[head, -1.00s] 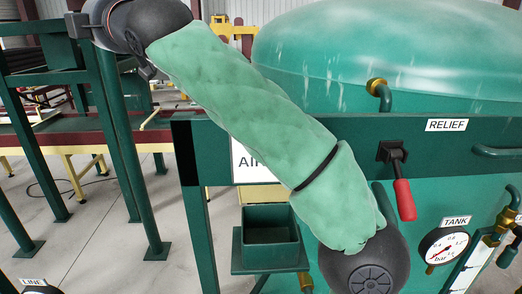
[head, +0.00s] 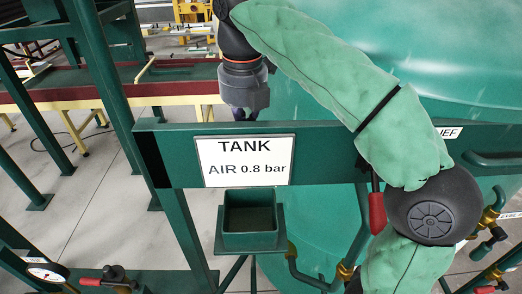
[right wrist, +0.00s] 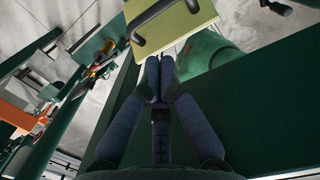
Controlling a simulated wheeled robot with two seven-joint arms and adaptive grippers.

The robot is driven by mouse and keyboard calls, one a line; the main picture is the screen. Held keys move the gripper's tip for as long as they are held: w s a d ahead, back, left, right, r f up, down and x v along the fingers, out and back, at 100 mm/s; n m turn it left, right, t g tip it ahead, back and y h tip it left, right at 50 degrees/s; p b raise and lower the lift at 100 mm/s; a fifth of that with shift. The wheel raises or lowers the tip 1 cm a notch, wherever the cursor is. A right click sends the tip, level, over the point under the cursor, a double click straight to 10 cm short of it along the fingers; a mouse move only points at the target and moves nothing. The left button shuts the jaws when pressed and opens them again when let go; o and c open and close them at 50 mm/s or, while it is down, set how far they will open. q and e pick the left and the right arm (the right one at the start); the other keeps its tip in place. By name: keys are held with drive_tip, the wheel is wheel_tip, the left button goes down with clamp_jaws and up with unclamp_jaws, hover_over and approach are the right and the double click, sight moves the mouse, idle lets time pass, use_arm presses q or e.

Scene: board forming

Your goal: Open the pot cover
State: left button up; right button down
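My right gripper (head: 245,115) hangs down behind the green beam, above the TANK sign, at the end of the arm in a pale green sleeve. In the right wrist view its dark fingers (right wrist: 161,62) are together at the tips, with nothing seen between them. A yellow-green panel with a dark bar handle (right wrist: 165,20) lies just beyond the fingertips there. I cannot tell whether this is the pot cover, or whether the fingers touch it. The large green domed tank (head: 440,55) is partly hidden by my right arm. My left gripper is not in view.
A green beam (head: 330,150) with the TANK sign (head: 243,160) crosses in front of the tank. A small open green box (head: 249,240) sits below the sign. A red-handled lever (head: 376,212) is close to my forearm. A gauge (head: 47,273) is at lower left.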

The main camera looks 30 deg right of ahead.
drive_tip(key=f, duration=1)
drive_tip(key=shift+d, duration=0.3)
drive_tip(key=shift+d, duration=0.1)
